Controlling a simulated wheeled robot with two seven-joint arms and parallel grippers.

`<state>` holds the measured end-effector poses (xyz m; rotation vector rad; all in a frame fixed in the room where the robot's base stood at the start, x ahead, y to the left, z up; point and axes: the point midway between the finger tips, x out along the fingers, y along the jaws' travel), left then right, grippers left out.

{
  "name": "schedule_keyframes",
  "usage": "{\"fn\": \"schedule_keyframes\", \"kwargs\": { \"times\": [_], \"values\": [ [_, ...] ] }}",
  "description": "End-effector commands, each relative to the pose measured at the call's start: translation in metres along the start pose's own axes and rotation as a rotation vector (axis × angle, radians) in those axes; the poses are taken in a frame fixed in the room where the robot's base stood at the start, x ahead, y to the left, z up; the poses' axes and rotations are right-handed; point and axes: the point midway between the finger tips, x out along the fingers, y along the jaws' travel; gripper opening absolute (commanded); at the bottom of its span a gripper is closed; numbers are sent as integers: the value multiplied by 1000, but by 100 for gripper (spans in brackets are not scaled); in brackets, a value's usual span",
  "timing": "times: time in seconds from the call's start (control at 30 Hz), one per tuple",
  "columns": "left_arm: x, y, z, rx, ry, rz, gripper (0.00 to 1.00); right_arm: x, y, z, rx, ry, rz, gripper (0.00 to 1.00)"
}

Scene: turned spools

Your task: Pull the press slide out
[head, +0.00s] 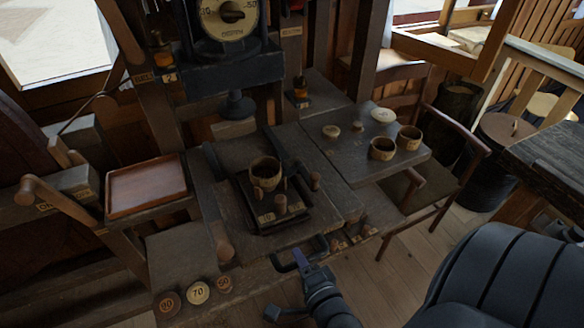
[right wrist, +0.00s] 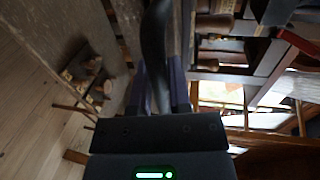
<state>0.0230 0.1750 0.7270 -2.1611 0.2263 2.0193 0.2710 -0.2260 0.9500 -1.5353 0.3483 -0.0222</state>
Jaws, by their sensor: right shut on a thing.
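The press slide (head: 232,208) is a dark wooden board between side rails on the bench. It carries a small black tray (head: 298,222) with a wooden cup (head: 265,172) and short wooden pegs. A dark bar handle (head: 284,267) is at the slide's front edge. My right gripper (head: 300,258) is shut on this handle. In the right wrist view the curved black handle (right wrist: 155,50) passes between the fingers. The press ram (head: 237,104) hangs behind the cup, below a round dial (head: 229,15). My left gripper is not in view.
A reddish tray (head: 146,186) stands at left. A side board (head: 352,172) at right holds two wooden cups (head: 382,149) and small discs. Numbered round weights (head: 199,292) lie at the front left. A chair (head: 455,178) stands right of the bench. Open floor (head: 385,285) shows in front.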

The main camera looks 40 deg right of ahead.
Motion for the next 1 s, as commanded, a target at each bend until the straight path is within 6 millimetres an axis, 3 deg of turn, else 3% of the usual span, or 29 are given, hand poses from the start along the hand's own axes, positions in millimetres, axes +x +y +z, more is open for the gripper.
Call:
{"fn": "schedule_keyframes", "kwargs": {
  "times": [0.2,0.53,0.57,0.63,0.87,1.0],
  "values": [
    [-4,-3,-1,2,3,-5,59,-10,3,0,0,-2,4,0],
    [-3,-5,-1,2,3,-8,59,-11,4,1,0,-2,4,0],
    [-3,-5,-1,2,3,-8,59,-10,4,1,0,-2,4,25],
    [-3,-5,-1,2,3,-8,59,-10,4,1,0,-2,3,37],
    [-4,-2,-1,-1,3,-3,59,-11,3,0,0,-1,2,37],
    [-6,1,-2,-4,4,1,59,-25,2,0,0,-1,3,37]
  ]
}}
